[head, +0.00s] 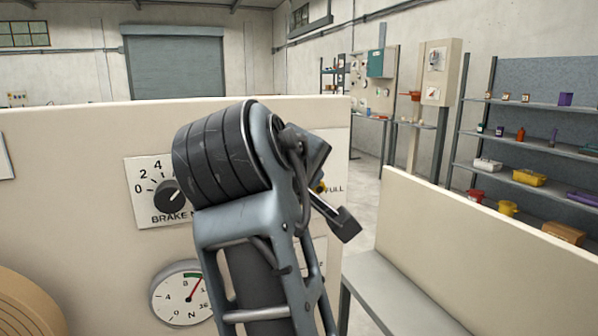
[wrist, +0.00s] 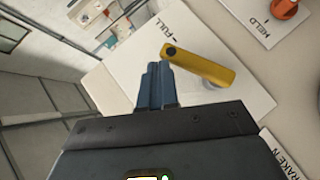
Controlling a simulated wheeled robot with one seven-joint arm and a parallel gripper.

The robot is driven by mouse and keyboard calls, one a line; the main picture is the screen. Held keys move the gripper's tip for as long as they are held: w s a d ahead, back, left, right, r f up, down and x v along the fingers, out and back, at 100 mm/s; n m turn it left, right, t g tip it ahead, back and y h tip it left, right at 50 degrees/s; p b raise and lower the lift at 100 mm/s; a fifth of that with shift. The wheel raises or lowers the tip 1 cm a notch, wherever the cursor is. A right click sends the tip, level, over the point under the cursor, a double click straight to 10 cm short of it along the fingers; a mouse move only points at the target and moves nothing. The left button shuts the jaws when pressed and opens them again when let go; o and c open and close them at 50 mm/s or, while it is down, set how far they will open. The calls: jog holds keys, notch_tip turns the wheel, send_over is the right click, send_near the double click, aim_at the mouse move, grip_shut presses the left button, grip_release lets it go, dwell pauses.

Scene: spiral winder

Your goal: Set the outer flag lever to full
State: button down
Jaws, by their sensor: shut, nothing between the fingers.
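The yellow flag lever (wrist: 200,65) is on a white plate (wrist: 125,85) in the wrist view. Its free end, with a dark spot, lies close to the printed word FULL, and its other end is over a pale round hub. My gripper (wrist: 157,68) is shut and empty, its blue fingertips just left of the lever's free end. I cannot tell whether they touch it.
An orange knob (wrist: 285,8) sits by a HELD label in the wrist view. The head view shows a brake knob (head: 170,196) and a dial gauge (head: 182,293) on the cream panel (head: 70,170). A low cream wall (head: 470,255) stands at right.

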aim_at(324, 185)
jog(key=shift+w+d+f, duration=0.15)
jog(key=shift+d+f, duration=0.35)
jog(key=shift+d, duration=0.05)
jog(key=shift+w+d+f, duration=0.15)
jog(key=shift+d+f, duration=0.35)
jog(key=shift+f, duration=0.1)
jog(key=shift+w, duration=0.1)
